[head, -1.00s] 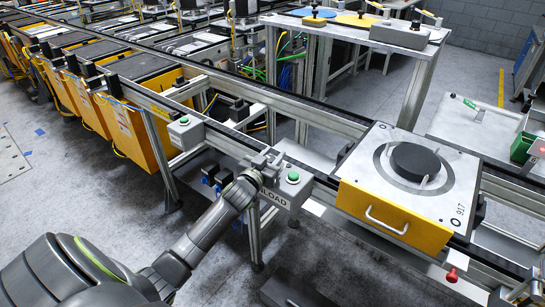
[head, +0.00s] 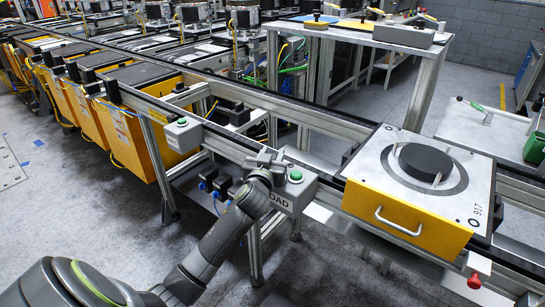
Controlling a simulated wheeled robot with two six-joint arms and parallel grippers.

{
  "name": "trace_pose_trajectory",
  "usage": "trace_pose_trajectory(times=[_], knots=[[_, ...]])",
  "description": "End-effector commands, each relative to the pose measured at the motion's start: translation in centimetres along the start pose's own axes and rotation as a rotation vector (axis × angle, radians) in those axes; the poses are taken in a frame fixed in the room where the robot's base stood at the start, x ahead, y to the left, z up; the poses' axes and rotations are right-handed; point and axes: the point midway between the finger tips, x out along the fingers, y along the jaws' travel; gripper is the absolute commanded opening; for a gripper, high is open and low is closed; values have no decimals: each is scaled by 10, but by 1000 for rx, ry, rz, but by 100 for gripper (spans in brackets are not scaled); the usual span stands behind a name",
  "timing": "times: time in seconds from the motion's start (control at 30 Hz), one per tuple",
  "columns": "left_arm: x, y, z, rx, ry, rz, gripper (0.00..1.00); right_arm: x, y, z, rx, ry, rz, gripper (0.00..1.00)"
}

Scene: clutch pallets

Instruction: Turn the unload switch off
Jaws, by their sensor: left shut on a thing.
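The unload switch box (head: 296,193) is a grey box on the front rail of the conveyor. It has a green button (head: 296,175) on top and a front label of which "OAD" shows. My left gripper (head: 266,160) is at the box's left end, just left of the green button. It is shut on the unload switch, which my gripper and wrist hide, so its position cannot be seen. My left wrist covers the start of the label. My right gripper is not in view.
A yellow-fronted pallet (head: 405,222) with a black disc (head: 426,162) sits on the rail to the right. Another grey button box (head: 183,134) stands to the left. A red knob (head: 474,281) is at the lower right. Yellow bins (head: 140,140) line the left.

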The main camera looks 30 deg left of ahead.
Motion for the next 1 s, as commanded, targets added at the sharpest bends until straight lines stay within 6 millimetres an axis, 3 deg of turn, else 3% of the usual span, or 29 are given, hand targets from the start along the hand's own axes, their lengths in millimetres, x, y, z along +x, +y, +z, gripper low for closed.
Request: trace_pose_trajectory(times=[0.07,0.1,0.27,0.67,1.0], knots=[[0,0,0,0,-1,0,11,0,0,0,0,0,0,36],[0,0,0,0,-1,0,35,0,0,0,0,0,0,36],[0,0,0,1,-1,1,54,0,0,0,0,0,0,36],[-8,0,1,1,0,1,54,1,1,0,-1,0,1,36],[-67,0,2,-2,-2,2,54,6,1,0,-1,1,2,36]])
